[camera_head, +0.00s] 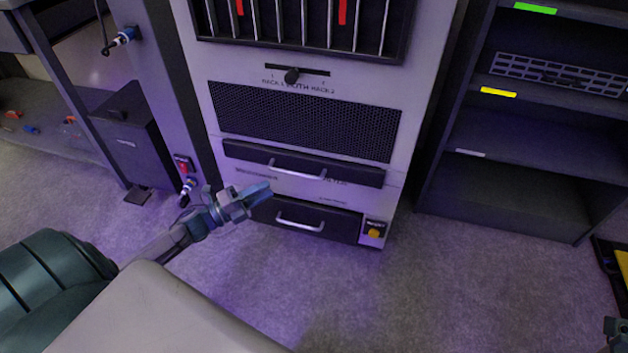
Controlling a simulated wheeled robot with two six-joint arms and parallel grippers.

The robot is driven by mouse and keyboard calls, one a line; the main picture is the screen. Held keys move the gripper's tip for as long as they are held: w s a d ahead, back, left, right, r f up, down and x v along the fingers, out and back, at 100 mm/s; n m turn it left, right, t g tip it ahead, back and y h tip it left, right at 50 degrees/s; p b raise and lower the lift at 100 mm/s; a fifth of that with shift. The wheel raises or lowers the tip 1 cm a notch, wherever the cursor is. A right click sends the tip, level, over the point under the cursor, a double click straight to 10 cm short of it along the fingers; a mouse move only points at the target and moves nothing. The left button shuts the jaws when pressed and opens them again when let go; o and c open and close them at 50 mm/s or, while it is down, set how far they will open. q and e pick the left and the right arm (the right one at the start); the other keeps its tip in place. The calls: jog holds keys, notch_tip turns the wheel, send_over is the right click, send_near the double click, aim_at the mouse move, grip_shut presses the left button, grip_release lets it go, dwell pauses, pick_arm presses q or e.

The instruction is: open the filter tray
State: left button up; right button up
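A grey cabinet (200,75) stands in front of me with two dark drawer fronts low down. The upper drawer (235,151) has a silver bar handle (297,172) and small lettering under it, too small to read surely. The lower drawer (340,222) also has a silver bar handle (300,223). I cannot tell for certain which is the filter tray; both look closed. My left gripper (262,192) is in front of the cabinet, left of both handles, and overlaps the lower drawer's left end. It holds nothing that I can see. My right gripper (612,332) is partly cut off at the lower right corner.
A yellow button (374,232) is at lower right. A dark shelf unit (510,190) stands right, a dark box (130,135) left. The carpet in front is clear.

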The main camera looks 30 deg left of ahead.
aim_at(297, 174)
pick_arm(q)
jog(key=b+x, duration=0.1)
jog(key=x, duration=0.9)
jog(key=shift+w+d+r, duration=0.15)
jog(key=shift+w+d, duration=0.05)
jog(key=shift+w, duration=0.1)
jog(key=shift+c, duration=0.3)
grip_shut()
